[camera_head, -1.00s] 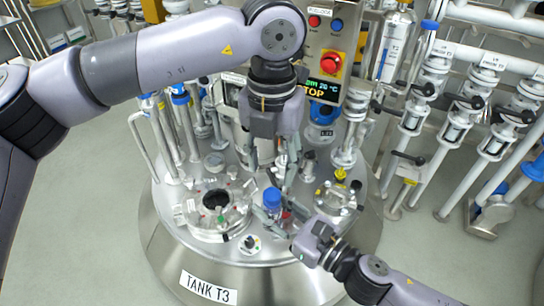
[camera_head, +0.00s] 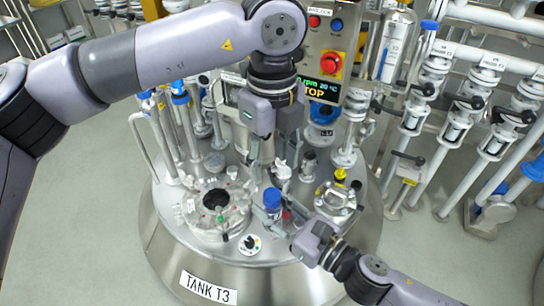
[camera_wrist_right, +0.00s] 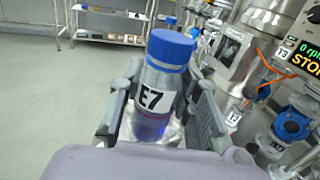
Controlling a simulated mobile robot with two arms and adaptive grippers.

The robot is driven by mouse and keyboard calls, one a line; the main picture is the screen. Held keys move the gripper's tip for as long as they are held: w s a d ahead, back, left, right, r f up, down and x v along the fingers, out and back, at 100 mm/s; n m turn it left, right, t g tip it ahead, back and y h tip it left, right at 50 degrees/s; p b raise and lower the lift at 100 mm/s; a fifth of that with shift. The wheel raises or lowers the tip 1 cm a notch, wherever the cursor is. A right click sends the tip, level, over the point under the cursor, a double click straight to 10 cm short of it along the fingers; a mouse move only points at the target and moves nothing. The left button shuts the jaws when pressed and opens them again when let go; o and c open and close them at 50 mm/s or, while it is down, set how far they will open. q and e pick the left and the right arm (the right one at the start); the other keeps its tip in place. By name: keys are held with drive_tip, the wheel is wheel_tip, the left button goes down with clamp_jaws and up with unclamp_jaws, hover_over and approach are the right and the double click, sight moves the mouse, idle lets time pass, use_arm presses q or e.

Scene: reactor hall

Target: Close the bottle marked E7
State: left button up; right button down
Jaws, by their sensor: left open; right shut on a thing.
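The bottle marked E7 (camera_wrist_right: 153,98) is clear with blue contents low inside and stands upright. My right gripper (camera_wrist_right: 162,120) is shut on its body, one finger on each side. Its blue cap (camera_wrist_right: 171,48) sits on the neck; I cannot tell how tight it is. In the head view the bottle's blue cap (camera_head: 272,197) shows above the tank top, between the fingers of my right gripper (camera_head: 279,214). My left gripper (camera_head: 270,172) is open and points down, just above and behind the cap, apart from it.
The bottle is over the lid of tank T3 (camera_head: 240,268). A control box with a red stop button (camera_head: 331,64) stands behind. Pipes and valves line the right.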

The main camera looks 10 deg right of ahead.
sight(272, 194)
use_arm(q)
drive_tip(key=shift+f, duration=4)
drive_tip(key=shift+c, duration=0.5)
clamp_jaws()
